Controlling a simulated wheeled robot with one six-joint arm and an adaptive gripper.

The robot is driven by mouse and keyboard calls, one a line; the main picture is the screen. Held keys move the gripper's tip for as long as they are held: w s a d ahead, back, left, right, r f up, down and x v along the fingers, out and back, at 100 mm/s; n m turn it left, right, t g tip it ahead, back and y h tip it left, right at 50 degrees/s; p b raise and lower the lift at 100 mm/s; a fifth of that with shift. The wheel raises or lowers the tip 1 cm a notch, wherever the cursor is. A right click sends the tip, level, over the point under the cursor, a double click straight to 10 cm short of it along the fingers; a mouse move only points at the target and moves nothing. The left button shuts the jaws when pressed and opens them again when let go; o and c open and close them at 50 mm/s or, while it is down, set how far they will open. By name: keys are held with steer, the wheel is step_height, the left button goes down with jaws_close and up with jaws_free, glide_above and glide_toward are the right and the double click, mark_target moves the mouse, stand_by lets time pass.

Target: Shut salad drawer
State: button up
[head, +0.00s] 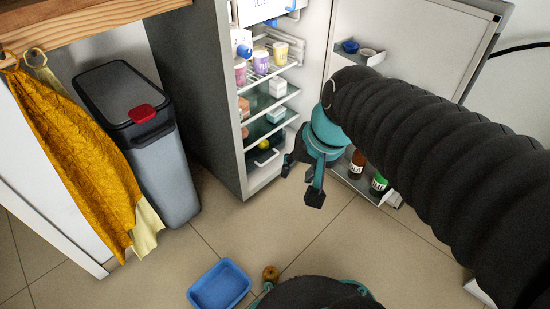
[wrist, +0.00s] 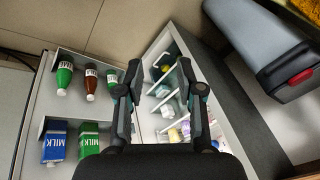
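The salad drawer (head: 263,172) is at the bottom of the open fridge (head: 225,100) in the head view. It has a pale front and a dark upper part, and a yellow round item (head: 264,145) shows at its top. How far it stands out is hard to tell. My gripper (head: 302,180) is open and empty, to the right of the drawer, in front of the fridge opening and apart from it. In the wrist view my gripper's (wrist: 160,78) fingers are spread, with the fridge shelves between and beyond them. The drawer is small and partly hidden there.
The fridge door (head: 405,45) stands open on the right, with bottles (head: 378,184) low on it; milk cartons (wrist: 54,142) show in the wrist view. A grey bin (head: 150,140) stands left of the fridge. A blue tray (head: 219,286) and a brown round item (head: 271,273) lie on the floor.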

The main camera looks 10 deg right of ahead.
steer(key=w+a+f+m+y+p, duration=0.1)
steer(key=w+f+m+y, duration=0.25)
steer(key=w+m, duration=0.45)
steer(key=w+a+f+m+y+p, duration=0.1)
steer(key=w+f+m+y+p, duration=0.15)
steer(key=w+f+m, duration=0.55)
steer(key=w+a+f+m+y+p, duration=0.15)
steer(key=w+m+y, duration=0.3)
steer(key=w, duration=0.75)
steer(key=w+d+f+m+t, duration=0.2)
steer(key=w+d+f+m, duration=0.15)
steer(key=f+m, duration=0.3)
steer(key=w+d+f+m+t, duration=0.25)
steer(key=w+f+m, duration=0.2)
steer(key=f, duration=0.25)
steer(key=m+t+h+p, duration=0.2)
steer(key=m+t+h, duration=0.25)
steer(key=m, duration=0.75)
glide_toward(271, 159)
steer(key=shift+y, duration=0.4)
steer(key=x, duration=1)
steer(key=shift+w+d+f, duration=0.2)
steer(key=shift+w+f, duration=0.1)
steer(key=shift+f, duration=0.15)
jaws_close()
